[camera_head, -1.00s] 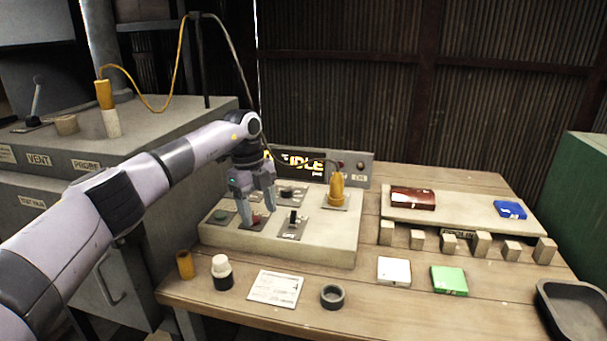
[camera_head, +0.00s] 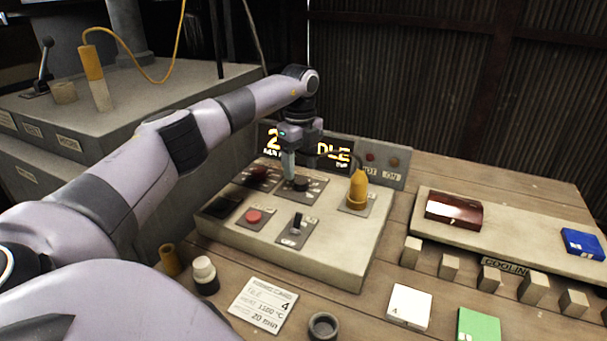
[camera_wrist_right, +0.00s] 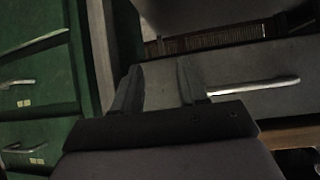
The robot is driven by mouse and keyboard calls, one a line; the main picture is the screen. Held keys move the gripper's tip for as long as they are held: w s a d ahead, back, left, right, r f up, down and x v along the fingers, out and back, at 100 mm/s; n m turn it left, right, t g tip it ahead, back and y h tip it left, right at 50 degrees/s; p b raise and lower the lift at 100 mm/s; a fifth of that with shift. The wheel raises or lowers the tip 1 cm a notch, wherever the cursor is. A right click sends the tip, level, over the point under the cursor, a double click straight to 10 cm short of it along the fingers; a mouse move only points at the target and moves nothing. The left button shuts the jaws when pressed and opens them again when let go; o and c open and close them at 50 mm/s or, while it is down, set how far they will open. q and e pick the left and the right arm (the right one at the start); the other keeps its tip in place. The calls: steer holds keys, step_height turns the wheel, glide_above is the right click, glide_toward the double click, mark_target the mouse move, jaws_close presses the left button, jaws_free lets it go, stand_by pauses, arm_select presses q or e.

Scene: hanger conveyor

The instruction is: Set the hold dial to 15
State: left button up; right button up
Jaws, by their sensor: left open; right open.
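The grey control box (camera_head: 302,254) stands on the wooden table. Two dark dials sit along its back row: one at the left (camera_head: 258,175), and one (camera_head: 301,184) directly by my left gripper's fingertips. Their labels and settings are too small to read, so I cannot tell which is the hold dial. My left gripper (camera_head: 291,177) points down, open, its finger overlapping the right-hand dial's plate; contact cannot be told. My right gripper (camera_wrist_right: 160,85) is open and empty in the right wrist view, in front of a grey drawer front.
The box also carries a red button (camera_head: 254,217), a toggle switch (camera_head: 297,224) and a yellow probe-like plug (camera_head: 358,190). Behind them stands a lit display (camera_head: 345,154), partly hidden by my gripper. A printed card (camera_head: 262,304) lies in front.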

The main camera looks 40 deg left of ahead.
mark_target(301, 181)
arm_select(q)
steer(key=shift+f, duration=1.95)
steer(key=c, duration=1)
steer(key=shift+c, duration=0.2)
